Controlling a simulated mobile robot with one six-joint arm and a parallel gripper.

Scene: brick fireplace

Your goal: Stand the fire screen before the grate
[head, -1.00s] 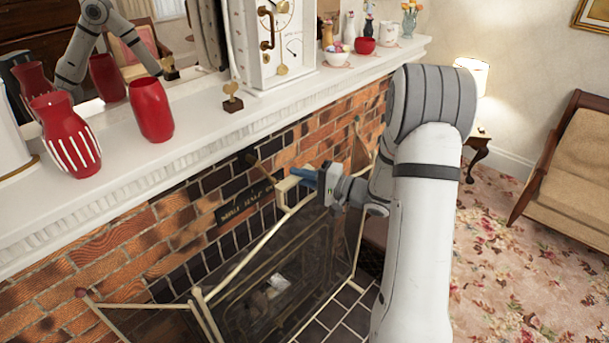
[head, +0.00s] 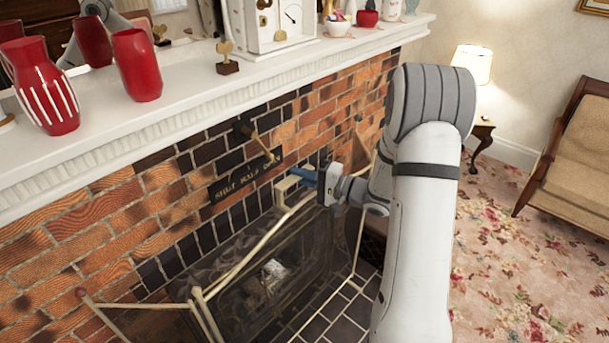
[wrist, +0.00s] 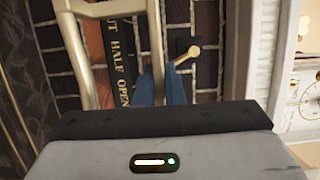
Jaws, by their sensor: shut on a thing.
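The fire screen has dark see-through panels in a cream metal frame (head: 262,243), with a side panel folded out at the left. A squarish handle (head: 281,191) rises from its top rail. My gripper (head: 304,176) is shut on this handle, its blue fingers at the top of the screen. In the wrist view the gripper's blue fingers (wrist: 160,88) close around the pale bar of the handle (wrist: 157,45). The screen stands upright in front of the brick fireplace wall. Its lower edge is partly out of frame. I cannot make out the grate clearly behind the dark panels.
The white mantel shelf (head: 195,84) runs above, with red vases (head: 137,66), a small ornament (head: 228,62) and a white clock (head: 283,20). A dark lettered plaque (head: 245,180) and a brass knob (wrist: 189,54) are on the bricks. Carpet (head: 510,260) is open at right.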

